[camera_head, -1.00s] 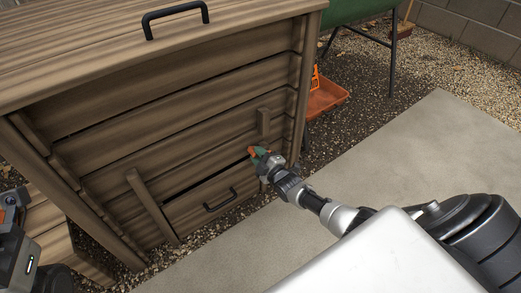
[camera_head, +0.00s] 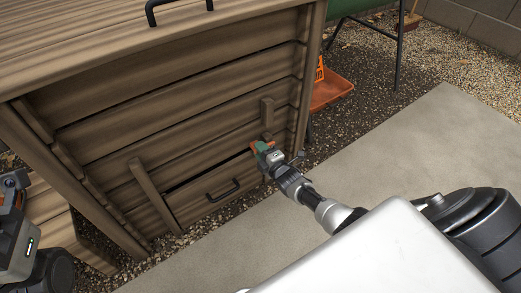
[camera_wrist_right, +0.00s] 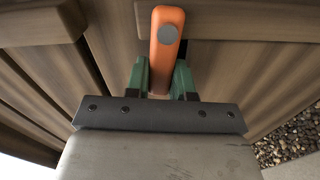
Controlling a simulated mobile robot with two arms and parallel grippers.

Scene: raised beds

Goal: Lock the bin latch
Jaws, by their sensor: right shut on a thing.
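The orange latch (camera_wrist_right: 167,50), with a grey round pivot, sits at the hatch's right side. My right gripper (camera_head: 264,150) is at this latch, and its green fingers (camera_wrist_right: 162,75) are shut around the latch's lower part. In the head view the fingers mostly hide the latch, so its exact tilt is unclear. A part of my left arm (camera_head: 20,235) shows at the left edge; its fingers cannot be made out.
Wooden strips (camera_head: 152,195) stand either side of the hatch. A black lid handle (camera_head: 170,8) is on top. An orange-brown tray (camera_head: 330,90) lies behind the bin's right corner. The concrete path (camera_head: 400,150) at the right is clear, with gravel beyond.

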